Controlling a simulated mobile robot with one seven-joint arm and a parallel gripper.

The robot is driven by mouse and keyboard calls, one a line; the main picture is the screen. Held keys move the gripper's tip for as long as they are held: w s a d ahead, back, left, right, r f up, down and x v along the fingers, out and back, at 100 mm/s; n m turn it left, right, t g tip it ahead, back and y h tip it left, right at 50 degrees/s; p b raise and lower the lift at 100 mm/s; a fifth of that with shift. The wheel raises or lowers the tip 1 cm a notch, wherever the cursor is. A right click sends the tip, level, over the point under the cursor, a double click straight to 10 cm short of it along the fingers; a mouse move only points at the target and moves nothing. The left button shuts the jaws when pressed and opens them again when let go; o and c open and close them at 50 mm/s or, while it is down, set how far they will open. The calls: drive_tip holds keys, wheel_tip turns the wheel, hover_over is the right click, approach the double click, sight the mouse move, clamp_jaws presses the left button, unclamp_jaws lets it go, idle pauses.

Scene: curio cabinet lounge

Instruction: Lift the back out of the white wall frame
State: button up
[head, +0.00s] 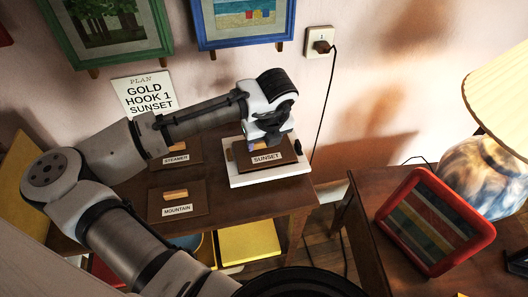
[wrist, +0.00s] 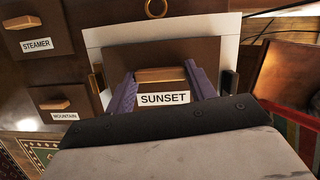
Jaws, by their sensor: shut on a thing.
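The white wall frame (head: 282,176) lies flat on the dark wooden table; its white border also shows in the wrist view (wrist: 228,27). Its brown back (head: 285,154), labelled SUNSET, is over the frame and seems to sit slightly above it; the wrist view cannot show how far. My gripper (wrist: 162,82) has its two purple fingers on either side of the tan grip block (wrist: 160,74) on the back, shut on it. A brass-coloured clip (wrist: 96,80) is at the frame's left side and a dark one (wrist: 230,84) at the right. The frame's near edge is hidden in the wrist view.
Brown backs labelled STEAMER (head: 182,149) and MOUNTAIN (head: 191,203) lie to the left. A card (head: 148,96) reads "PLAN GOLD HOOK 1 SUNSET". A red frame (head: 432,222) and a lamp (head: 482,178) stand on the right table. A cord hangs behind.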

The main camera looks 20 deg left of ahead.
drive_tip(key=shift+r+p, duration=1.9)
drive_tip(key=shift+r, duration=0.05)
drive_tip(key=shift+f, duration=0.1)
